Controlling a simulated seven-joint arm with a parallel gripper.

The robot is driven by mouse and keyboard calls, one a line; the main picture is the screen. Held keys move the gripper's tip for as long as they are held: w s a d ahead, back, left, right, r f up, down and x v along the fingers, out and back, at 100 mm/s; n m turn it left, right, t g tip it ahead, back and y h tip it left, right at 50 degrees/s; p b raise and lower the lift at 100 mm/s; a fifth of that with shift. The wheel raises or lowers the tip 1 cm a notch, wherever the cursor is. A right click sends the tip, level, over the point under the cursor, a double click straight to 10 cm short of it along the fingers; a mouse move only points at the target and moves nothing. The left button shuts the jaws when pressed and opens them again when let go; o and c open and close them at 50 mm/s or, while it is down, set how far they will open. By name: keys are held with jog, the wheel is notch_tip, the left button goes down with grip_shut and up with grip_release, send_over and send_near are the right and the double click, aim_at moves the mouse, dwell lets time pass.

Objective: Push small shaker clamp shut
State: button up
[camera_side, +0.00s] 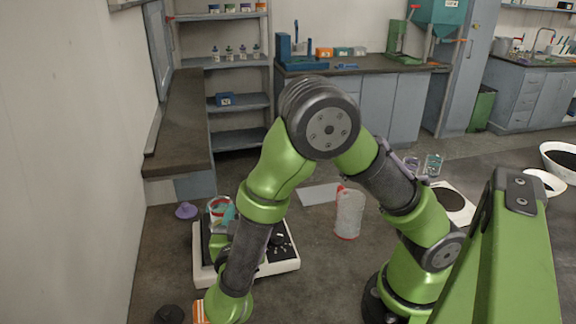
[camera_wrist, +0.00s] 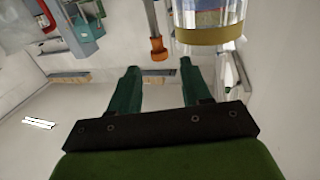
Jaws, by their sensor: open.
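The sieve shaker shows in the side view as a white base with a dark control panel (camera_side: 279,247), partly hidden behind my arm. In the wrist view, my gripper (camera_wrist: 160,66) is open and empty, with two green fingers spread apart. Just beyond the gap between the fingertips is a grey rod with an orange end (camera_wrist: 157,47), which may be the small clamp. To its right is a clear cylinder with a yellow band (camera_wrist: 209,37), close to the right fingertip. I cannot tell whether the fingers touch anything. The clamp's state is not clear.
A pale flat sheet (camera_side: 319,193) lies behind.

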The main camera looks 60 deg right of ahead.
jog(key=x, duration=0.6)
jog(key=shift+c, duration=0.3)
grip_shut()
